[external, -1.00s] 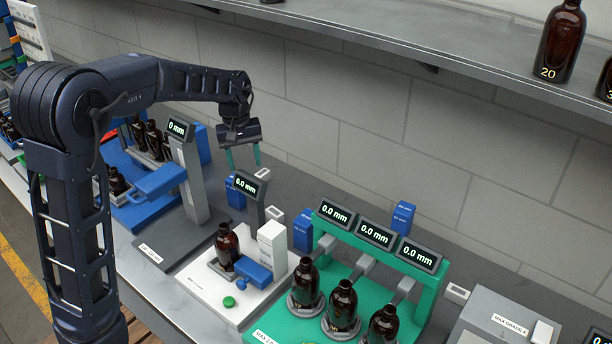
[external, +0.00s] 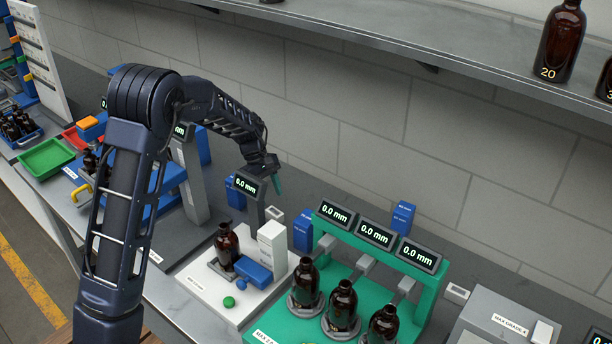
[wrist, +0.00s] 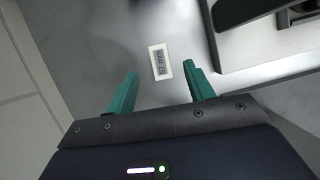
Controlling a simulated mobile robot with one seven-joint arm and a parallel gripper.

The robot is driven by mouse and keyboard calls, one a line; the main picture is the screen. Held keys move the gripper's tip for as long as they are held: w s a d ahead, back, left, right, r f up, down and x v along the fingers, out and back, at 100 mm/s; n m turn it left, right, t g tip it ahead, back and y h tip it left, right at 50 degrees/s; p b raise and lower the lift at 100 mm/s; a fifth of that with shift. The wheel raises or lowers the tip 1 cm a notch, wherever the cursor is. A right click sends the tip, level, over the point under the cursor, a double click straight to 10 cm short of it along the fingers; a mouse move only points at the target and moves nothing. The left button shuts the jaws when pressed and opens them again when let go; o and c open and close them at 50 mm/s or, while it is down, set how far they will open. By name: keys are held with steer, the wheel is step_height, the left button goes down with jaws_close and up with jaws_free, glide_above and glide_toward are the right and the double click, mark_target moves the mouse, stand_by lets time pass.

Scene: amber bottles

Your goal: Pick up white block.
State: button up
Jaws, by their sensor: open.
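A small white block (wrist: 151,63) with a grey marked face lies on the grey bench in the wrist view. It appears between and just beyond the two teal fingertips of my gripper (wrist: 160,71), touching neither. The jaws are open and empty. In the external view my gripper (external: 278,184) hangs above the back of the bench, just behind a 0.0 mm display. A small pale block (external: 275,213) on the bench below it looks like the same one. My gripper's height above it is hard to judge.
The display post (external: 247,186) stands close beside my gripper. A white station (external: 205,286) holds an amber bottle (external: 227,246) and a taller white block. A green fixture (external: 425,295) with bottles stands to the right. The wall (external: 350,130) is close behind.

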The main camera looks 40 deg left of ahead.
mark_target(277, 213)
steer(key=shift+x, duration=3.8)
steer(key=c, duration=1.1)
steer(key=shift+r, duration=0.15)
